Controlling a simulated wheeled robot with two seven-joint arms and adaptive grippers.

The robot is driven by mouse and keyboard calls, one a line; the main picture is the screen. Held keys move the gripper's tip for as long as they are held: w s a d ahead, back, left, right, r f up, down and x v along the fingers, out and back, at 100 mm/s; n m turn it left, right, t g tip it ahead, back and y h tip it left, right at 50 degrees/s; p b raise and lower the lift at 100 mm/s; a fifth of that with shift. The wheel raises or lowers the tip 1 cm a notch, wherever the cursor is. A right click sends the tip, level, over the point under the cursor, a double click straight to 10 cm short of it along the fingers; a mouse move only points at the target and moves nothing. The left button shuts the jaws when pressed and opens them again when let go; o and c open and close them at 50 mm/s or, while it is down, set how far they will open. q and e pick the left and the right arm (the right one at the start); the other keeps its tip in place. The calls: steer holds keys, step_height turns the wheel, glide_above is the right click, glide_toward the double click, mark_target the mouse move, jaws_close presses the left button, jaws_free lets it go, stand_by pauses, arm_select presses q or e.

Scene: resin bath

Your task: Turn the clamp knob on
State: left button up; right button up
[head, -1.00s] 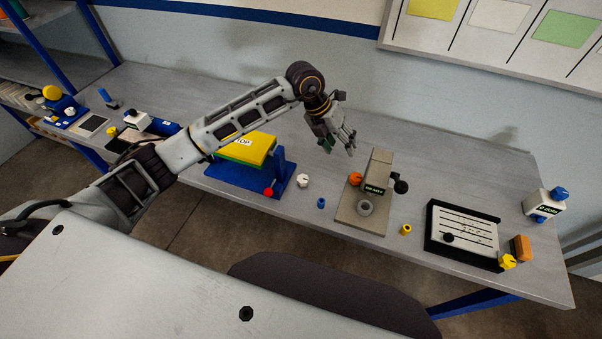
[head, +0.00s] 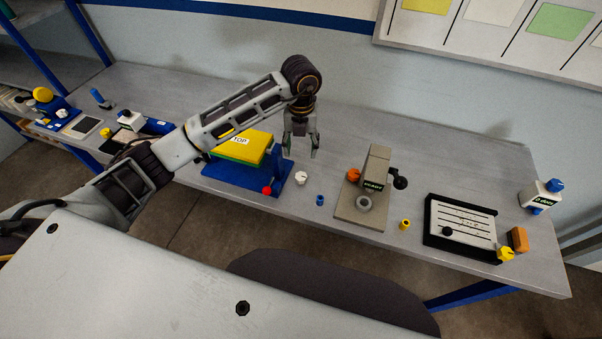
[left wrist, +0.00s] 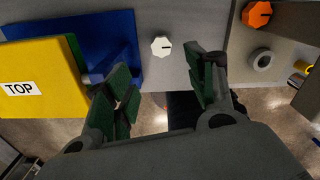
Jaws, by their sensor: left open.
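A white knob (head: 301,178) with a dark pointer mark sits on the table between the blue fixture and the grey device. In the left wrist view the white knob (left wrist: 161,46) lies ahead, between the lines of the two fingers, its mark pointing right. An orange knob (head: 353,175) is on the grey device, and it shows in the left wrist view (left wrist: 256,14). I cannot tell from labels which knob is the clamp's. My left gripper (head: 301,149) points down, open and empty, above and behind the white knob, apart from it. My right gripper is not in view.
The blue fixture (head: 228,180) with a yellow-green block marked TOP stands left of the white knob. The grey device (head: 365,215) with a black knob (head: 400,183) stands right. A small blue piece (head: 320,200) lies near the front edge. The table behind is clear.

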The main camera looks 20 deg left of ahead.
mark_target(301, 175)
arm_select(q)
steer(key=shift+f, duration=0.15)
stand_by(0.4)
step_height(301, 175, down, 14)
steer(key=p, duration=0.2)
steer(key=shift+r+p, duration=0.25)
steer(key=shift+p, duration=0.05)
stand_by(0.3)
steer(key=c, duration=1)
steer(key=shift+c, duration=0.2)
